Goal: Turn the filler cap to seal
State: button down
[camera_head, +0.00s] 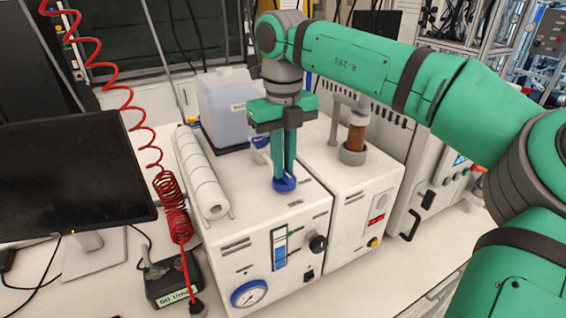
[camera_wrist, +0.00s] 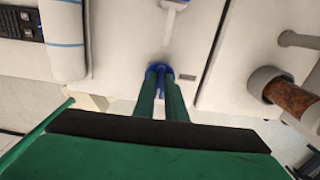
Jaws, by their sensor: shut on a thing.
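The filler cap (camera_head: 284,184) is blue and sits on top of the white reactor unit (camera_head: 262,215) with the gauge. My gripper (camera_head: 284,177) points straight down over it, and its two green fingers are shut on the cap. In the wrist view the blue cap (camera_wrist: 158,72) shows between and around the fingertips (camera_wrist: 160,80). The fingers hide part of the cap, so I cannot tell how far it is turned.
A paper roll (camera_head: 203,170) lies left of the cap. A translucent container (camera_head: 228,105) stands behind. A brown column (camera_head: 356,138) rises from the right unit. A red coiled hose (camera_head: 172,190) and a monitor (camera_head: 70,180) are at left.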

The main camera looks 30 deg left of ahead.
jog(key=shift+a+r, duration=0.1)
dwell(0.3)
jog(key=c, duration=1.8)
grip_release()
